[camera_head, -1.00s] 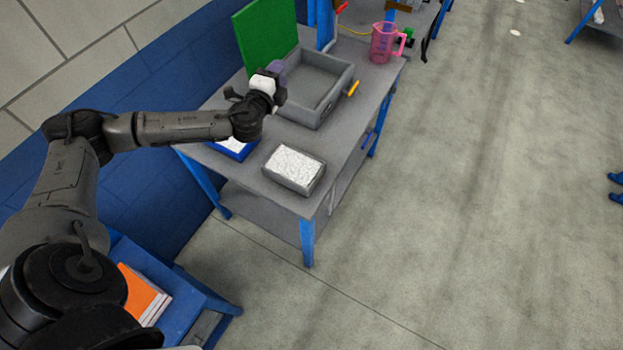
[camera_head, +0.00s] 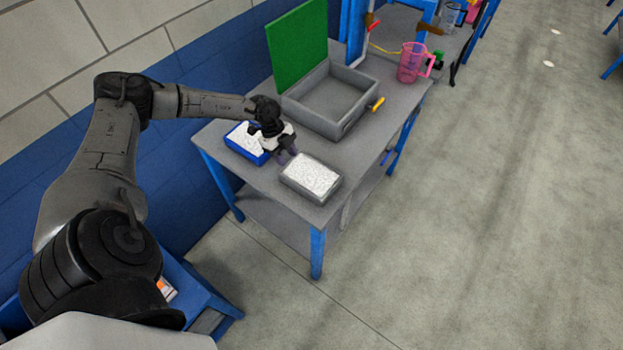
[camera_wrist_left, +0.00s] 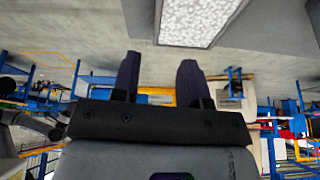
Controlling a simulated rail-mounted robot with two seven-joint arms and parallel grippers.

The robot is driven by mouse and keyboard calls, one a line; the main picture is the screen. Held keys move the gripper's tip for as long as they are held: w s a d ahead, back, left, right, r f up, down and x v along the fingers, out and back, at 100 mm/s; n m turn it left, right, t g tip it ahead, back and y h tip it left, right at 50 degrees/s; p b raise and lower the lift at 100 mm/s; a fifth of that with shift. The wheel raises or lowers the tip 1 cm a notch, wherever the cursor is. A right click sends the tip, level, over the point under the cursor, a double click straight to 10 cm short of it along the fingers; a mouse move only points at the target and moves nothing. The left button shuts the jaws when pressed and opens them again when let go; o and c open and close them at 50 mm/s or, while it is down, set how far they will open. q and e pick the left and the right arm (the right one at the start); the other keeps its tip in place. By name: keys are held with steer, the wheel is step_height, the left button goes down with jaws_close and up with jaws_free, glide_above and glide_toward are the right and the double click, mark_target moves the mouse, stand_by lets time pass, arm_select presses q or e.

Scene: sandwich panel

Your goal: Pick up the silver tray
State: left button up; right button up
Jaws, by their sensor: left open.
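The silver tray (camera_head: 301,194) is a small grey tray filled with white granular material, standing near the front corner of the grey table. It also shows at the top of the left wrist view, where its grey rim (camera_wrist_left: 158,24) is partly cut off. My left gripper (camera_head: 286,158) is open and empty, just to the upper left of the silver tray, between it and a blue tray. Its two dark fingers (camera_wrist_left: 160,68) stand apart in the left wrist view, with nothing between them. My right gripper is not in view.
The blue tray (camera_head: 236,141) with white contents lies left of my gripper. A larger empty grey box (camera_head: 346,130) with a green upright panel (camera_head: 298,45) stands behind. A pink jug (camera_head: 413,64) stands at the far right.

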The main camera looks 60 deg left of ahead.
arm_select(q)
steer(key=n, duration=0.1)
glide_toward(300, 186)
steer(key=x, duration=0.4)
steer(key=shift+w+d+f, duration=0.1)
steer(key=shift+w+f, duration=0.1)
steer(key=shift+f, duration=0.15)
steer(key=shift+s+b+x, duration=0.2)
steer(key=shift+b+x, duration=0.3)
steer(key=shift+x, duration=2.3)
steer(key=shift+c, duration=0.3)
jaws_close()
